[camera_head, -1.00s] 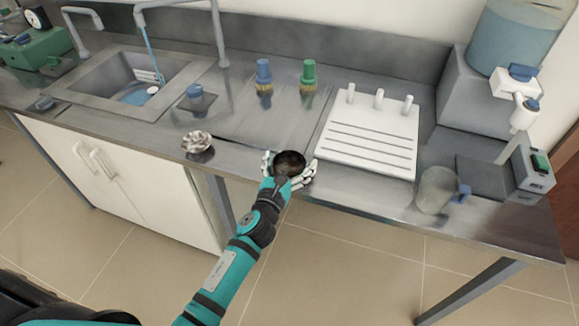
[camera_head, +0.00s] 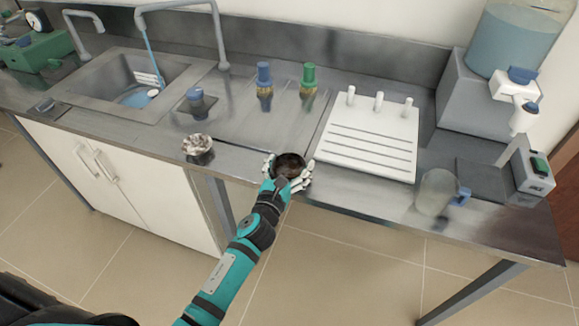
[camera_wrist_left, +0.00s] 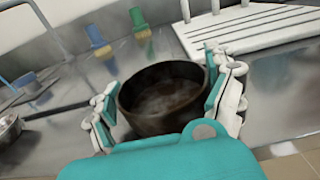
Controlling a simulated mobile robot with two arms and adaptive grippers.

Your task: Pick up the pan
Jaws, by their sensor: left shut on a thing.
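The pan is a small dark round vessel (camera_head: 290,164) at the front edge of the steel counter in the head view. In the left wrist view the pan (camera_wrist_left: 163,97) fills the middle, upright, with its open top showing a brownish inside. My left gripper (camera_head: 289,172) comes from below in the head view, with its white fingers on both sides of the pan. In the left wrist view the left gripper (camera_wrist_left: 165,108) is shut on the pan. Whether the pan's base touches the counter is hidden. My right gripper is not in view.
A white rack (camera_head: 369,138) lies to the right, and a glass mug (camera_head: 436,190) stands farther right. Two brushes, blue (camera_head: 264,78) and green (camera_head: 308,78), stand behind. The sink (camera_head: 125,85) is at left.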

